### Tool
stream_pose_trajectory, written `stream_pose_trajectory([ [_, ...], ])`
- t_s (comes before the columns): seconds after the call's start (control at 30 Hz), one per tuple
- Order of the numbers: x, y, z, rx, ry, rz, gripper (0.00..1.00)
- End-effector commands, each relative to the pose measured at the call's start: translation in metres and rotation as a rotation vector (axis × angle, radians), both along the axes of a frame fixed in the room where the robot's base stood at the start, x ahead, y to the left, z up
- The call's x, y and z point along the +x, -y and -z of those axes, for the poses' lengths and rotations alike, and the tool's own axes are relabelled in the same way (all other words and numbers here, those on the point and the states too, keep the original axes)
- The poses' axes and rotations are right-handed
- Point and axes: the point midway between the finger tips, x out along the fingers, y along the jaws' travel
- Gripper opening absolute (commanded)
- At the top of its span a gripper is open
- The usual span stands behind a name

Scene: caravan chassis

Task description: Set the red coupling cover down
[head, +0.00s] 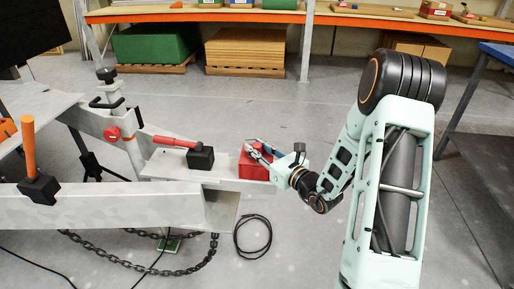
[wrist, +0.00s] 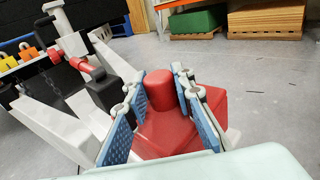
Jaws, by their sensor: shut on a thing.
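The red coupling cover (head: 253,168) is at the front end of the pale chassis drawbar (head: 180,166) in the head view. In the wrist view the red cover (wrist: 165,133) shows a wide base with a raised round knob. My gripper (head: 262,152) reaches it from the right, and its blue-padded fingers (wrist: 160,92) are shut on the knob, one on each side. The cover looks upright. Whether its underside touches the drawbar cannot be told, as the fingers and cover hide that area.
A red-handled lever on a black block (head: 200,158) stands left of the cover. An orange-handled lever (head: 29,150) and a jockey-wheel post (head: 112,90) are farther left. A black cable loop (head: 252,236) and chain (head: 190,268) lie below. A blue table (head: 497,52) stands at right.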

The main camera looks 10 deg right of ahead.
Motion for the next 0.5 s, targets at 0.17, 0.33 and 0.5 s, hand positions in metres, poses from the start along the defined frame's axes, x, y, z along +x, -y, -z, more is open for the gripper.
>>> stream_pose_trajectory([
  [0.17,0.0001,0.0000,0.0001,0.000,0.001,0.000,0.38],
  [0.33,0.0001,0.0000,0.0002,0.000,0.000,0.000,0.43],
  [0.5,-0.0011,0.0007,0.0006,0.000,-0.001,0.000,0.43],
])
